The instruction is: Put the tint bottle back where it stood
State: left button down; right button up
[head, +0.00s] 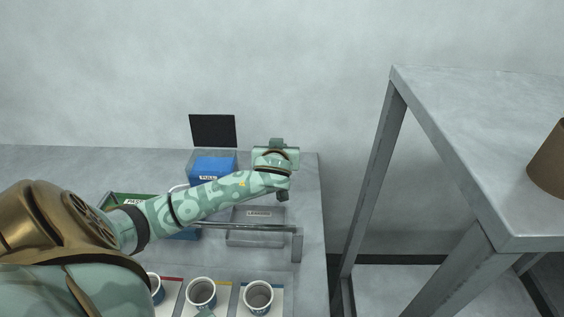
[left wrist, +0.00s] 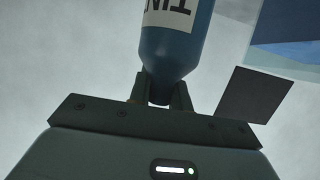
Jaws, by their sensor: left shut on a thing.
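The tint bottle (left wrist: 175,45) is blue with a white label, and only the letters "TIN" can be read, upside down. My left gripper (left wrist: 160,95) is shut on its narrow end in the left wrist view. In the head view my left arm reaches across the bench to the left gripper (head: 277,158), near the bench's right end. The bottle cannot be made out there behind the wrist. The spot where it stood cannot be told. My right gripper is not seen.
A blue box (head: 207,168) with a black panel (head: 213,130) stands left of the gripper. A tall grey table (head: 490,130) stands at right.

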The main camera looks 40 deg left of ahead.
pick_arm(q)
jog(key=f, duration=0.1)
jog(key=w+f+b, duration=0.1)
jog(key=f, duration=0.1)
jog(key=a+f+b, duration=0.1)
jog(key=f, duration=0.1)
jog(key=shift+w+a+f, duration=0.1)
jog(key=shift+w+f, duration=0.05)
jog(key=shift+w, duration=0.15)
jog(key=shift+f+b, duration=0.15)
jog(key=shift+b, duration=0.15)
jog(key=c, duration=1.3)
grip_release()
